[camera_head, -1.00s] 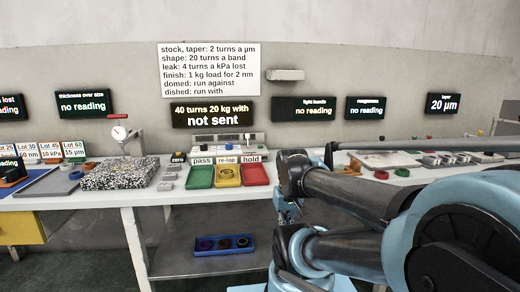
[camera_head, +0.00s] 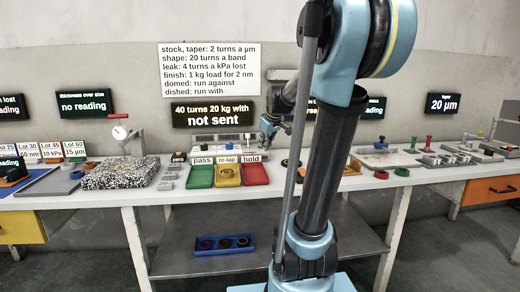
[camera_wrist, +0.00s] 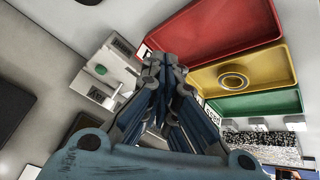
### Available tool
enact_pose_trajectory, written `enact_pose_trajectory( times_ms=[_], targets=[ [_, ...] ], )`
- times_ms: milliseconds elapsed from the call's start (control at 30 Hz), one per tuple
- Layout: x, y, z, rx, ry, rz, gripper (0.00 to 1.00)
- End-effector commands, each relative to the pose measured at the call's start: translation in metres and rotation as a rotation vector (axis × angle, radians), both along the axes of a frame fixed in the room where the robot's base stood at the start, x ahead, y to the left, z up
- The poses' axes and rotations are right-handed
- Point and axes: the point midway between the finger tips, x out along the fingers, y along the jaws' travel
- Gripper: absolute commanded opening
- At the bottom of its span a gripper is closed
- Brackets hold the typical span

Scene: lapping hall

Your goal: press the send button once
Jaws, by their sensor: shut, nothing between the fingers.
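A pale control box (camera_wrist: 112,70) shows in the wrist view beside the red tray, with a round green button (camera_wrist: 101,69) on it. Its small labels are not legible, so I cannot tell for sure which control is the send button. In the head view the panel (camera_head: 219,139) stands behind the trays, its right end partly hidden by my gripper. My gripper (camera_head: 267,130) is shut and empty, above the bench near that right end. In the wrist view my gripper (camera_wrist: 163,72) shows its fingers together, apart from the button. The display (camera_head: 213,115) reads "40 turns 20 kg with not sent".
Green (camera_head: 200,177), yellow (camera_head: 228,176) and red (camera_head: 255,174) trays stand in front of the panel; a ring (camera_wrist: 232,81) lies in the yellow one. A speckled block (camera_head: 119,173) is left of them. A blue tray (camera_head: 223,244) sits on the lower shelf.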

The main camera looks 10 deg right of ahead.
Motion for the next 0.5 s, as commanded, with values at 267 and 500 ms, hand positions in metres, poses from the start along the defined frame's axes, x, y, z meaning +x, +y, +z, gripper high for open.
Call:
enact_pose_trajectory(
  times_ms=[267, 500],
  targets=[
    [0.12, -0.002, 0.032, -0.076, -0.136, 0.147, 0.0],
    [0.204, -0.006, 0.045, -0.145, -0.237, 0.243, 0.0]
  ],
)
